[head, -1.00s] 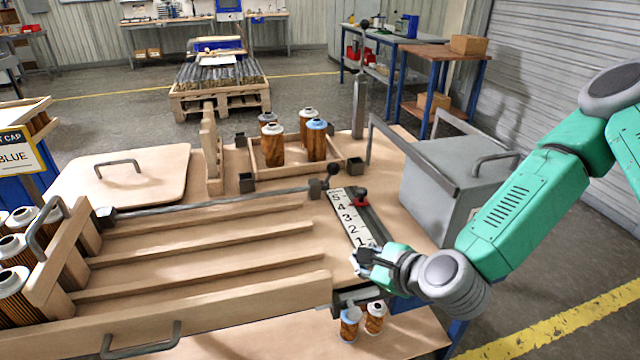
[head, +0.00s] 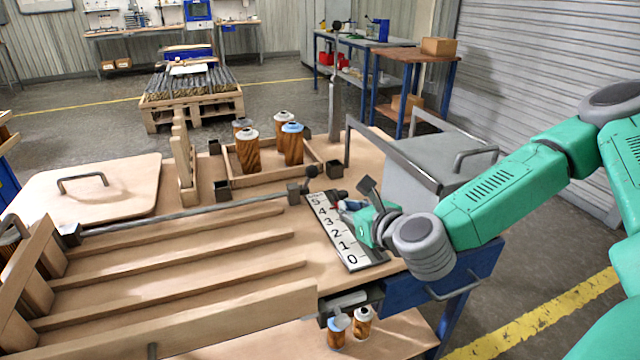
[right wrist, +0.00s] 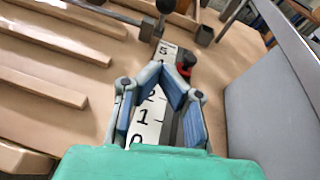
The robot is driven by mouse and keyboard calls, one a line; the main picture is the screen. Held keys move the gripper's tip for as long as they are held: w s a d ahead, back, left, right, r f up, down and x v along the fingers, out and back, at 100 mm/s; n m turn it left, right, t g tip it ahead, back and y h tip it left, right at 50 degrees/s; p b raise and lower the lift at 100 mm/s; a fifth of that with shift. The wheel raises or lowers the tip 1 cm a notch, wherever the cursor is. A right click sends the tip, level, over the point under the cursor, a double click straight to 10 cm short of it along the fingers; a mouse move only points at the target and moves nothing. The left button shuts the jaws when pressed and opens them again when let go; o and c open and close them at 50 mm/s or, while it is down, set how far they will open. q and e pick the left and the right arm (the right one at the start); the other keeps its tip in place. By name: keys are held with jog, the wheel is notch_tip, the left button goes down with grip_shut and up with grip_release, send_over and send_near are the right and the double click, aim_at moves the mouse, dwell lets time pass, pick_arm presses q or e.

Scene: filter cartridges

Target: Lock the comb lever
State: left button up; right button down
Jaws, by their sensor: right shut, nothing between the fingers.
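The comb lever, a grey bar along the far side of the slotted wooden comb rack (head: 150,270), has a black ball knob (head: 311,172) at its right end. The knob also shows at the top of the right wrist view (right wrist: 165,6). My right gripper (head: 348,206) is over the numbered scale strip (head: 330,232), to the right of and nearer than the knob, apart from it. In the right wrist view its fingers (right wrist: 172,72) converge over the strip with nothing between them. My left gripper is not in view.
A wooden tray (head: 233,180) with several filter cartridges stands behind the knob, with small dark square cups (head: 334,169) around it. A grey box (head: 420,178) with handles is at the right. Two small cartridges (head: 338,332) stand at the front. A wooden lid (head: 85,195) lies at left.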

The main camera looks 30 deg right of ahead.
send_near(307, 181)
jog(key=shift+w+d+b, duration=0.2)
jog(key=shift+w, duration=0.55)
jog(key=shift+w+d+b, duration=0.15)
jog(key=shift+w+d, duration=0.05)
jog(key=shift+w, duration=0.6)
